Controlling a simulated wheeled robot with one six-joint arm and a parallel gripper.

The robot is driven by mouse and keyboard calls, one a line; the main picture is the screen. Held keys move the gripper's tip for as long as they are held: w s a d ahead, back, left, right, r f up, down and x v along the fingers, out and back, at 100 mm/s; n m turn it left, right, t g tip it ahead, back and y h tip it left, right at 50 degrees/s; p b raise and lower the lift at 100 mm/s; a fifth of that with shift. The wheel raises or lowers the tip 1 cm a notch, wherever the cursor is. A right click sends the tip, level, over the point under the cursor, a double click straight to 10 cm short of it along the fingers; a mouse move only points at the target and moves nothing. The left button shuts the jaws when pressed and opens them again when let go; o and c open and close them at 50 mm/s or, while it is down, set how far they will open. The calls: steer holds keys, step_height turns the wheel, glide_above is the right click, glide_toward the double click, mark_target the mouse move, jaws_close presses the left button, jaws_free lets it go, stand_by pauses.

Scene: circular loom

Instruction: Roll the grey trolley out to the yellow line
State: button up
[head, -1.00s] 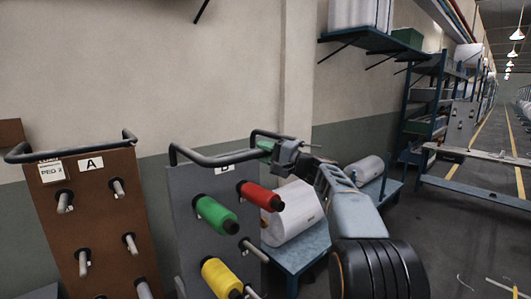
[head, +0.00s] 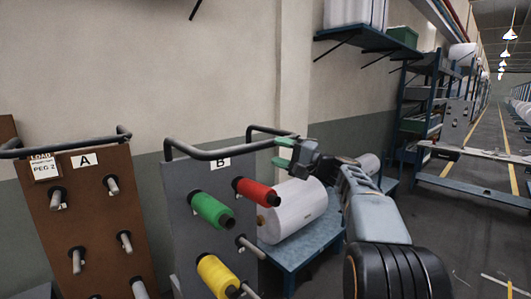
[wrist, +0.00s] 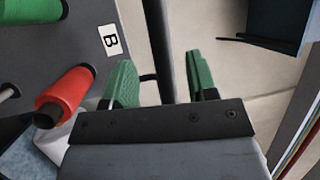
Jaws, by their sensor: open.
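The grey trolley (head: 188,259), marked B, stands left of centre in the head view, upright against the wall side. Its dark handle bar (head: 215,154) runs along the top. It carries green (head: 210,209), red (head: 253,192) and yellow (head: 215,275) spools on pegs. My gripper (head: 284,152) is open at the right end of the handle. In the wrist view the bar (wrist: 157,40) runs between the green fingers, apart from both. Yellow lines (head: 514,178) (head: 449,170) lie on the aisle floor at right.
A brown trolley (head: 85,210) marked A stands close at left. A blue bench (head: 305,245) with a white roll (head: 295,208) is right beside the grey trolley. Blue shelving (head: 409,110) and a low blue frame (head: 470,190) stand at right. Open floor lies beyond.

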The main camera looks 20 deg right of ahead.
steer(key=b+v, duration=0.1)
steer(key=v, duration=0.6)
steer(key=shift+f, duration=0.1)
stand_by(0.4)
